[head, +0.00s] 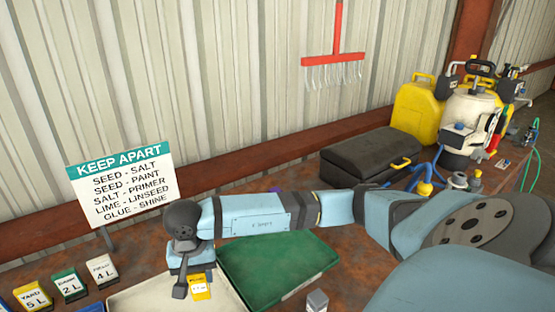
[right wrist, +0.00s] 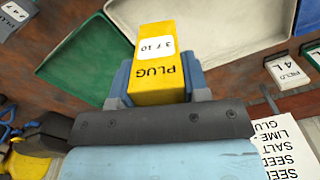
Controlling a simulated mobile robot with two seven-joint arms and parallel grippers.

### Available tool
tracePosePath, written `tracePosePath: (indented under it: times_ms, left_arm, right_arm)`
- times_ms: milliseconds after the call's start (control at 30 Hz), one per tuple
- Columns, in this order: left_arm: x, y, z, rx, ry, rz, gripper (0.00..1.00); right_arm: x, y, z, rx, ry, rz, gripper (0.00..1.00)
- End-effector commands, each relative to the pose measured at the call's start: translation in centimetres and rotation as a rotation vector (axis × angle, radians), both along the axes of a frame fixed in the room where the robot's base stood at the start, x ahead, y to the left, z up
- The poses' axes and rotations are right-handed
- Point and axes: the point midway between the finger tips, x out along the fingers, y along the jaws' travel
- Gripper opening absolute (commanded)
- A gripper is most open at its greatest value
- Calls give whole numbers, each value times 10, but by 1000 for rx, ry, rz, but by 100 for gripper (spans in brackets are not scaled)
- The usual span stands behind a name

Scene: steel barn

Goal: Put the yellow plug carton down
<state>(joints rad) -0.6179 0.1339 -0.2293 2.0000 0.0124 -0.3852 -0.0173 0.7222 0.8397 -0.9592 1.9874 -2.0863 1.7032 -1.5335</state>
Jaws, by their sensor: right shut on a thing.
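The yellow plug carton (head: 199,287) has a white label and is held in my right gripper (head: 187,284) near the front of the bench. In the right wrist view the carton (right wrist: 152,88) stands out between the two fingers (right wrist: 158,84), with "PLUG" on its face. In the head view it shows against the right part of a cream tray (head: 130,297), beside a green tray (head: 285,265). I cannot tell whether the carton touches anything below. My left gripper is not in view.
Labelled small cartons, yellow (head: 33,297), green (head: 68,285) and white (head: 101,270), stand at the left near a "KEEP APART" sign (head: 120,183). A black case (head: 370,160), yellow can (head: 417,108) and white sprayer (head: 464,120) stand at the back right. A small grey block (head: 317,301) is at the front.

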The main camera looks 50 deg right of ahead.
Motion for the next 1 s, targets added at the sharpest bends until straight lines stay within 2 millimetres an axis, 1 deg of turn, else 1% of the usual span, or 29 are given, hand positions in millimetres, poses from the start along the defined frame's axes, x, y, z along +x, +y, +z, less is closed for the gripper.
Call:
tracePosePath:
  times_ms: [33,167,400,700,867,1000]
  left_arm:
    - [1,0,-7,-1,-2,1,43]
    - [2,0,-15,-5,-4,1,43]
    - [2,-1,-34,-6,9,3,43]
    - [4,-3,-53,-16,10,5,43]
    - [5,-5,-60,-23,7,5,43]
    - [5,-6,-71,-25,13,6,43]
  right_arm:
    - [6,-7,-4,-1,-3,-113,14]
    - [17,-22,-2,0,-1,-414,14]
    - [35,-50,3,0,-2,-973,14]
    - [54,-84,11,1,0,-1663,14]
    - [62,-102,17,1,0,-2031,14]
    - [67,-118,22,0,1,-2351,14]
